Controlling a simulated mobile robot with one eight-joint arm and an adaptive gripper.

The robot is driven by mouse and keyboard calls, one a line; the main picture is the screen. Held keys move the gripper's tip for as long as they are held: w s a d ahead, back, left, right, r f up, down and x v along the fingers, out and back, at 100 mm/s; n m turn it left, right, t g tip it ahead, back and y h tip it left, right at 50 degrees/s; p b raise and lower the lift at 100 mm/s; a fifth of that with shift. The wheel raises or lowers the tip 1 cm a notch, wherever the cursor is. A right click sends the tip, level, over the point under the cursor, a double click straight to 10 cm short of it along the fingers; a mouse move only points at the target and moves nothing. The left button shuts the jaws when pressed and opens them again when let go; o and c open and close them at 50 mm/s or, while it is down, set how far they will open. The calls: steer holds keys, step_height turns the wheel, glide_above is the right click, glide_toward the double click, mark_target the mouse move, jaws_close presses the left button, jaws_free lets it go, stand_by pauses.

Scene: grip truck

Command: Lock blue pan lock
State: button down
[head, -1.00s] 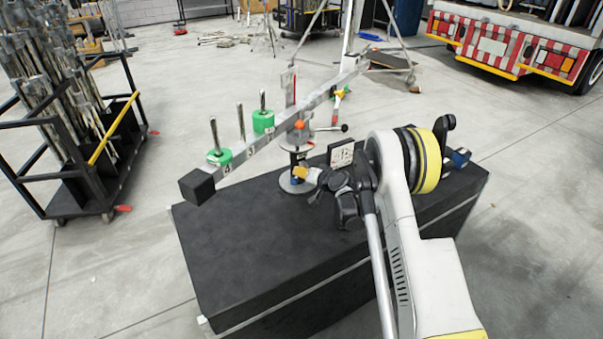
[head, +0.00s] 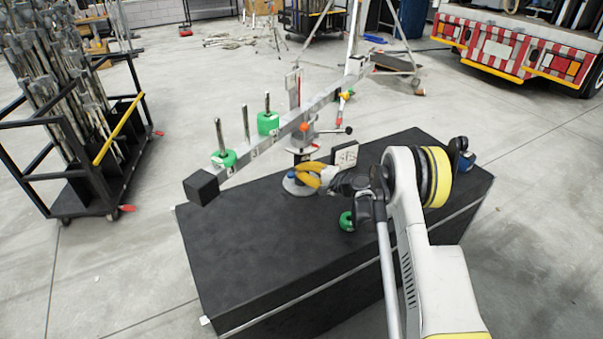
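The blue pan lock (head: 291,174) appears as a small blue knob low on the round grey base (head: 292,189) of the crane head, on top of the black case. My gripper (head: 299,175) reaches in from the right with its two yellow fingers apart, pointing left at the base. The fingertips are very close to the blue knob; I cannot tell if they touch it. Nothing is visibly held. The far side of the knob is hidden.
The long grey crane arm (head: 270,140) crosses above the base, with a black end block (head: 201,187) and green weights (head: 268,123). An orange knob (head: 304,127) sits above. A green object (head: 346,221) lies on the black case (head: 245,260). The case's front left is clear.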

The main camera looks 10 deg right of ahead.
steer(key=shift+r+m, duration=0.15)
steer(key=shift+m, duration=0.25)
stand_by(0.3)
steer(key=c, duration=1.5)
jaws_free()
steer(key=v, duration=1.2)
steer(key=shift+d, duration=0.1)
